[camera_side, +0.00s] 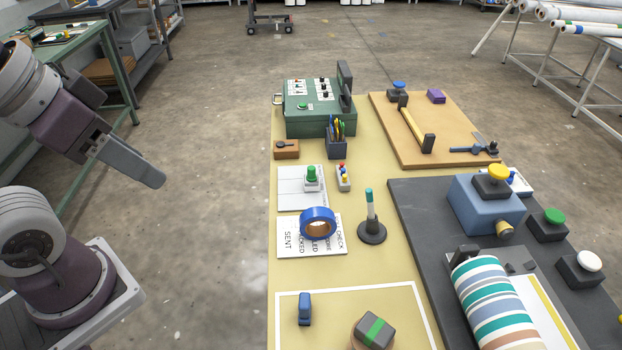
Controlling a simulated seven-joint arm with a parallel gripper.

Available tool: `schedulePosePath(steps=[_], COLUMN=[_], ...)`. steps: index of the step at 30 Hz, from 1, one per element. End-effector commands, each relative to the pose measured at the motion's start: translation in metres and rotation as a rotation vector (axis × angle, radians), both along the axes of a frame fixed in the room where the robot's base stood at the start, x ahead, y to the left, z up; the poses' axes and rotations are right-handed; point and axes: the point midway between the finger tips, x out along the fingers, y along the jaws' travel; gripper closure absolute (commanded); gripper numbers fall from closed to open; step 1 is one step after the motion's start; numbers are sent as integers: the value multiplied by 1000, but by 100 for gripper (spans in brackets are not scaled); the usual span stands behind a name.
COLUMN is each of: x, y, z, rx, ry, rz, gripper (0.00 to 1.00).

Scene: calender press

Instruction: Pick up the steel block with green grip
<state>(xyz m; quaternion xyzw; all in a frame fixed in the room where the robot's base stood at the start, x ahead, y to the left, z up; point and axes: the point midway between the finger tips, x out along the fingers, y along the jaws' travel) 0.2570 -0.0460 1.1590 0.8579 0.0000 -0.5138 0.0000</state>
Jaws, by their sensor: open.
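The steel block with green grip (374,331) is a dark grey block with a green band across its top. It sits on a round brown base at the bottom of the view, inside a white outlined area of the yellow table. The picture's lower edge cuts off part of the base. My gripper (152,178) is at the left, over the concrete floor, well to the left of the table and far from the block. It is open, with nothing seen in it.
A small blue object (305,308) stands left of the block. A blue tape roll (318,223) and a dark stand with a teal-topped stick (371,222) are behind it. A striped roll (494,302) lies on the dark panel (419,259) to the right. Bare table lies between.

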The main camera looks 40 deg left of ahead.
Motion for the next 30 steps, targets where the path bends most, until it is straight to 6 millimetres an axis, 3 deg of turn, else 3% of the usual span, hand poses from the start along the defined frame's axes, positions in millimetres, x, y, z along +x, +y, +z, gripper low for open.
schedulePosePath(steps=[11, 14, 17, 20, 22, 24, 27, 30], x=[0, 13, 67, 151, 208, 258, 315, 348], y=[0, 5, 25, 54, 69, 80, 85, 78], z=[0, 1, 3, -6, -22, -49, -101, -162], rx=[0, 20, 99, 203, 252, 271, 243, 148], ry=[0, -9, -51, -125, -182, -239, -325, -422], rz=[0, 6, 11, -30, -89, -161, -275, -379], gripper=[55, 55, 55, 55, 55, 55, 55, 55])
